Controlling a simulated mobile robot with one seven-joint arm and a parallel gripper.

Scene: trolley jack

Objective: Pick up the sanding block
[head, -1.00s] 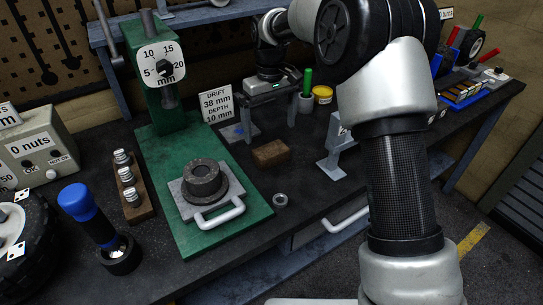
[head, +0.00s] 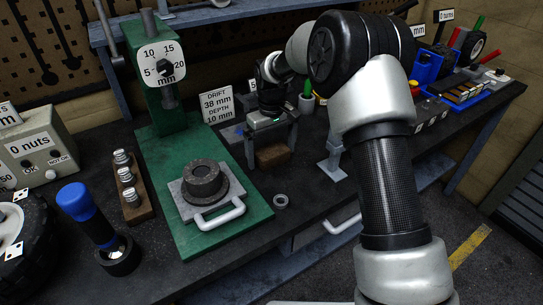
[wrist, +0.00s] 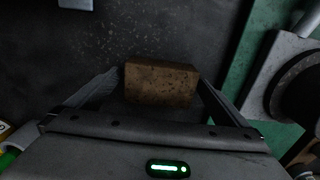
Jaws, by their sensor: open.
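The sanding block (head: 274,157) is a brown, rough-looking block lying on the dark bench top, right of the green press base. My gripper (head: 271,147) is open and pointing down over it, with one finger on each side in the head view.
The green press (head: 173,215) with a dark ring part stands to the left. A small metal ring (head: 281,201) lies in front of the block. A grey stand (head: 332,160) is to the right. A sign (head: 216,104) stands behind. The bench in front is mostly clear.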

